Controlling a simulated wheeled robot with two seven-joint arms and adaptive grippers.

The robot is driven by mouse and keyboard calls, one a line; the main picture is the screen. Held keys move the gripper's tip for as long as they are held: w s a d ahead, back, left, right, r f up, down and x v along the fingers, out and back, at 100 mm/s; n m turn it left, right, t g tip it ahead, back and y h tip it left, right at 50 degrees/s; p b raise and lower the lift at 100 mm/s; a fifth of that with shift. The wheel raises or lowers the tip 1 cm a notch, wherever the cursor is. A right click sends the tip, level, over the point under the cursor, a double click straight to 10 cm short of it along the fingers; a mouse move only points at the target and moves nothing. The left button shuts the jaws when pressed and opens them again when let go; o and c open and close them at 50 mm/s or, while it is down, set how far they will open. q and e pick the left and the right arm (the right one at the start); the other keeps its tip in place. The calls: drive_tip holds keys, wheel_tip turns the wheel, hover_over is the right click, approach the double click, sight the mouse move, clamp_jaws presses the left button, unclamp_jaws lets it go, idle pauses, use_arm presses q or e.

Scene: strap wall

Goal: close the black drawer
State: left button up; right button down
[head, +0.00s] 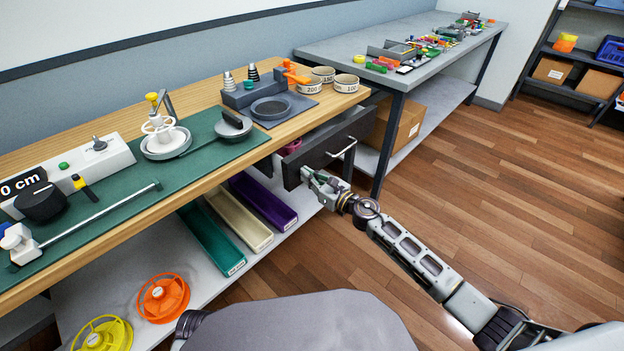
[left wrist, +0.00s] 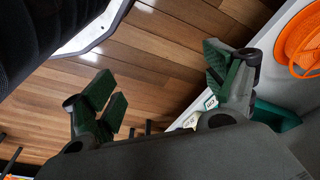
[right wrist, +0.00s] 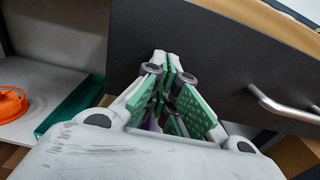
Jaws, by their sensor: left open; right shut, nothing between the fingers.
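The black drawer (head: 326,142) hangs under the wooden bench top and is pulled partly out. A pinkish-red item shows inside it. Its silver bar handle (head: 343,149) is on the front; the handle also shows at the right of the right wrist view (right wrist: 285,107). My right gripper (head: 308,173) is shut and empty, at the lower near part of the drawer front. In the right wrist view its fingertips (right wrist: 166,58) are at the dark front panel, left of the handle; I cannot tell if they touch. My left gripper (left wrist: 163,82) is open and empty, over the floor.
The bench top (head: 205,98) carries a green mat, scales and rings. Under it, a shelf holds green, cream and purple trays (head: 263,199) and orange and yellow spools (head: 163,297). A grey table (head: 420,75) stands beyond. The floor at right is free.

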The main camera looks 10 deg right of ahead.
sight(299, 170)
drive_tip(key=x, duration=0.4)
drive_tip(key=shift+a, duration=0.1)
drive_tip(key=shift+b+x, duration=0.45)
drive_tip(key=shift+x, duration=0.7)
drive_tip(key=shift+w, duration=0.15)
drive_tip(key=shift+r, duration=0.15)
use_arm(q)
drive_tip(key=shift+s+d+r, duration=0.15)
drive_tip(key=shift+d+r, duration=0.1)
drive_tip(key=shift+r, duration=0.45)
drive_tip(key=shift+f, duration=0.1)
use_arm(e)
drive_tip(key=shift+r, duration=0.1)
use_arm(q)
drive_tip(key=shift+s+a+f, duration=0.1)
drive_tip(key=shift+s, duration=0.05)
